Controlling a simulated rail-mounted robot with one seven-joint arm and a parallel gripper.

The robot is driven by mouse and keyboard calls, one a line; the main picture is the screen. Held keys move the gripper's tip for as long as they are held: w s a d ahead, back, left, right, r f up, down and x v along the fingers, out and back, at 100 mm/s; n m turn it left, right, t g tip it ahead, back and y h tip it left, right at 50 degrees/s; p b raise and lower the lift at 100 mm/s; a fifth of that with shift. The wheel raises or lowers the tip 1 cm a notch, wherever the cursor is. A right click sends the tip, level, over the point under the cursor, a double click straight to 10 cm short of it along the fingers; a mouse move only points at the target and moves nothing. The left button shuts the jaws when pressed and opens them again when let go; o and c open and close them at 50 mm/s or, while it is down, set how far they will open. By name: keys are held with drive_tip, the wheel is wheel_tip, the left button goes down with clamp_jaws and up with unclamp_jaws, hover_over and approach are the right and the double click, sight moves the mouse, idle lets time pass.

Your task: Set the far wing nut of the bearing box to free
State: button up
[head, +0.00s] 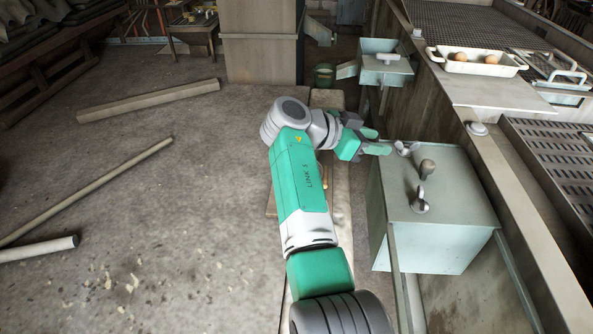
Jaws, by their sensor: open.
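The bearing box (450,241) appears to be the pale green-grey box on the right, beside a long machine frame. On its lid stand a near wing nut (420,205), a dark round-topped knob (427,168) and, at the far edge, a small pale far wing nut (403,149). The far wing nut is small and partly unclear, so its setting cannot be told. My gripper (380,141) is open, its green fingers pointing right towards the far wing nut, just left of it. I cannot tell whether a fingertip touches it.
A second pale box (387,68) with a handle on its lid stands farther back. A white tray (475,62) with brown eggs and a slotted grate (560,150) lie on the machine top at right. Loose beams (150,101) and poles (90,190) lie on the left floor.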

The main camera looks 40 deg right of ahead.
sight(405, 147)
drive_tip(key=b+x, duration=0.1)
drive_tip(key=x, duration=0.7)
drive_tip(key=shift+b, duration=0.35)
